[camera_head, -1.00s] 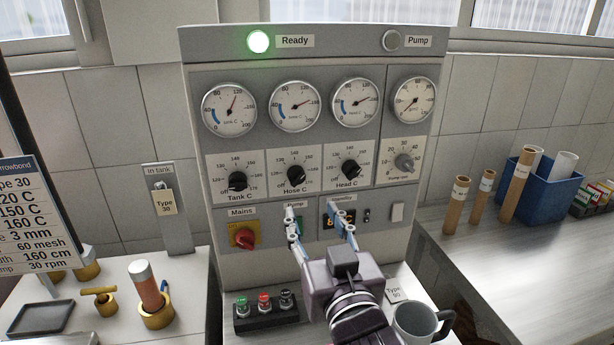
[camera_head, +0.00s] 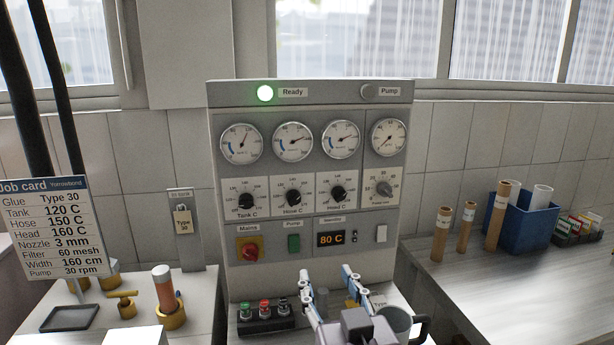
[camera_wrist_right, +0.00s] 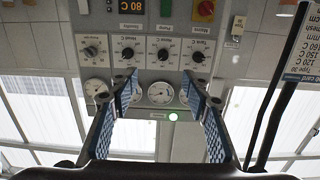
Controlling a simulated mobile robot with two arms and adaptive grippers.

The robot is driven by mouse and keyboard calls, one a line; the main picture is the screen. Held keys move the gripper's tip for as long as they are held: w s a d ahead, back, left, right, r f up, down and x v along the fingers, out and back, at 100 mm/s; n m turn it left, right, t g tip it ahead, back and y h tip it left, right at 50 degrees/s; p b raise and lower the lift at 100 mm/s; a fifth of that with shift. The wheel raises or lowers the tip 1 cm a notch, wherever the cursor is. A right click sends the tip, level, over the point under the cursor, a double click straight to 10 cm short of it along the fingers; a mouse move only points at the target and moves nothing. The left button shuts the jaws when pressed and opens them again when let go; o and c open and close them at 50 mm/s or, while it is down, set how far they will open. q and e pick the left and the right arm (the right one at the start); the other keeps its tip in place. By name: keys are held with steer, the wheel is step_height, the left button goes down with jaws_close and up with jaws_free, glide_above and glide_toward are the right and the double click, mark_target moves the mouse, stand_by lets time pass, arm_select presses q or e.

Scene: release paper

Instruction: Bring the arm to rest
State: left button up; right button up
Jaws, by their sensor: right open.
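My right gripper (camera_head: 327,272) is open and empty, low in front of the grey control panel (camera_head: 217,180). Its two blue-padded fingers stand wide apart, with nothing between them. In the right wrist view the gripper (camera_wrist_right: 160,88) is also open and apart from the panel, which appears upside down. The panel's Ready lamp (camera_head: 265,93) glows green and the Pump lamp (camera_head: 369,91) is unlit. The standby display (camera_head: 331,239) reads 80 C. The green pump switch (camera_head: 294,243) and red mains knob (camera_head: 250,250) show clearly. My left gripper is not in view.
A grey mug (camera_head: 396,322) stands close to the right of my gripper. A black button box (camera_head: 264,318) is at its left. Cardboard tubes (camera_head: 497,217) and a blue bin (camera_head: 524,226) stand on the right bench. A job card (camera_head: 45,230) is at left.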

steer(key=s+d+f+g, duration=0.2)
steer(key=d+f, duration=0.1)
steer(key=f, duration=0.4)
steer(key=s+d+f+g+h, duration=0.1)
steer(key=s+d+f+g, duration=0.1)
steer(key=f, duration=0.6)
steer(key=s+d+f+g+h, duration=0.1)
steer(key=s+d+f+g, duration=0.2)
steer(key=f, duration=0.5)
steer(key=shift+s+d+f, duration=0.15)
steer(key=shift+d+f, duration=0.05)
steer(key=shift+d, duration=0.4)
steer(key=s+d+f+g+h, duration=0.1)
steer(key=s+d+f+g, duration=0.25)
steer(key=s+f, duration=0.45)
steer(key=s+d+f+g, duration=0.35)
steer(key=s+f, duration=0.25)
steer(key=s, duration=0.4)
step_height(320, 180, down, 27)
steer(key=s, duration=0.3)
steer(key=s+d+f+g, duration=0.1)
steer(key=s+d+f, duration=0.1)
steer(key=s+f, duration=0.5)
steer(key=s+d+f+g, duration=0.1)
steer(key=s+f, duration=0.7)
steer(key=s, duration=0.1)
steer(key=shift+s+d+f+b, duration=0.15)
steer(key=shift+d+f+b, duration=0.1)
steer(key=shift+d+b, duration=0.1)
